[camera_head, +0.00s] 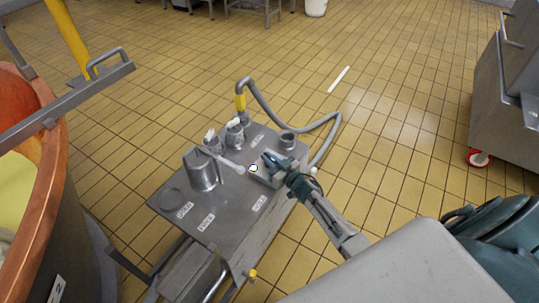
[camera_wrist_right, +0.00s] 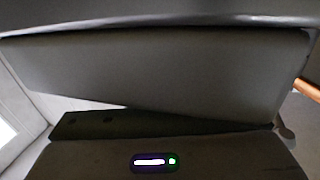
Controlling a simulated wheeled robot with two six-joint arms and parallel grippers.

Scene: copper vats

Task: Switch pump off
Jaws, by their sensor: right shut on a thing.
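The pump cart's grey metal top (camera_head: 177,228) stands in the middle of the head view, with pots, fittings and small white labels on it. A small grey box (camera_head: 262,178) sits near its right side, with a round white-and-dark spot on its left end. My right gripper (camera_head: 270,160) is at this box, shut on a small part there that its fingers hide. I cannot tell a switch's position. In the right wrist view, dark grey surfaces fill the picture close up, with a lit white bar and green dot (camera_wrist_right: 155,162) at the bottom. My left gripper is not in view.
A steel machine (camera_head: 505,120) stands at the right. Tiled floor is free behind the cart.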

